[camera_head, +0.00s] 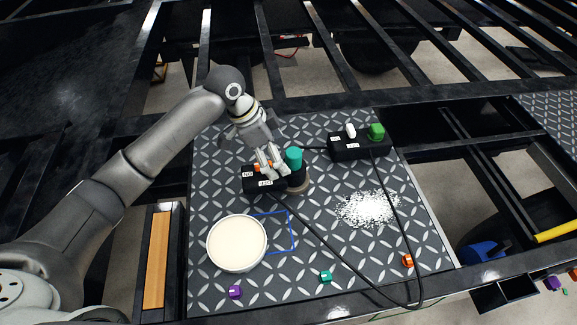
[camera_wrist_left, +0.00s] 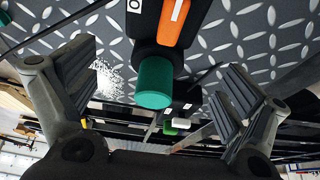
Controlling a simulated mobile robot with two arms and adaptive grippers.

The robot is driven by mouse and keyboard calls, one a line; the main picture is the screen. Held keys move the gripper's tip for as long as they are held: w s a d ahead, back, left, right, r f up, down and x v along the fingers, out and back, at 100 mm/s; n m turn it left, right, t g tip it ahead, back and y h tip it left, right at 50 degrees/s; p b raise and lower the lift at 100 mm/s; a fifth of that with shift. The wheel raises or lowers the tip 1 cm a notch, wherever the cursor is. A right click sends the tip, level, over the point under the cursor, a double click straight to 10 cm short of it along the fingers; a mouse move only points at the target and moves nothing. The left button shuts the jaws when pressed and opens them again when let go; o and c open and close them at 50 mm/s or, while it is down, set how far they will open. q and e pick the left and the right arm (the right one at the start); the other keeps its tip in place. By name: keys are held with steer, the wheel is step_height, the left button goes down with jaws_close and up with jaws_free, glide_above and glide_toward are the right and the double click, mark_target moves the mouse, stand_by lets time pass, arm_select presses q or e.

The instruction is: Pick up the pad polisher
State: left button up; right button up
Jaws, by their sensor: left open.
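The pad polisher (camera_head: 262,183) is a black tool with a teal cylindrical knob (camera_head: 293,159) and an orange switch. It lies on the diamond-plate deck, with a round pad partly visible under the knob end. In the left wrist view its black body (camera_wrist_left: 144,22), orange switch (camera_wrist_left: 178,22) and teal knob (camera_wrist_left: 154,82) show between the fingers. My left gripper (camera_head: 268,163) is over the polisher and hides part of it. Its fingers (camera_wrist_left: 160,88) are spread on both sides of the knob, with visible gaps. My right gripper is not in view.
A black power box (camera_head: 358,147) with white and green plugs stands behind on the right. A black cable (camera_head: 330,247) crosses the deck. White granules (camera_head: 367,208), a cream-filled round container (camera_head: 237,243) and small coloured blocks (camera_head: 326,276) lie around. Dark frame beams border the deck.

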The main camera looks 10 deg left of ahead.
mark_target(276, 170)
arm_select(q)
steer(key=shift+x, duration=1.05)
steer(key=x, duration=0.1)
steer(key=p+x, duration=0.1)
steer(key=x, duration=0.1)
steer(key=p+x, duration=0.1)
steer(key=shift+s+f, duration=0.25)
steer(key=shift+f, duration=0.25)
steer(key=shift+w+d+f, duration=0.1)
steer(key=shift+d+f, duration=0.05)
steer(key=shift+f, duration=0.3)
steer(key=c, duration=1)
jaws_close()
steer(key=shift+w+r, duration=0.2)
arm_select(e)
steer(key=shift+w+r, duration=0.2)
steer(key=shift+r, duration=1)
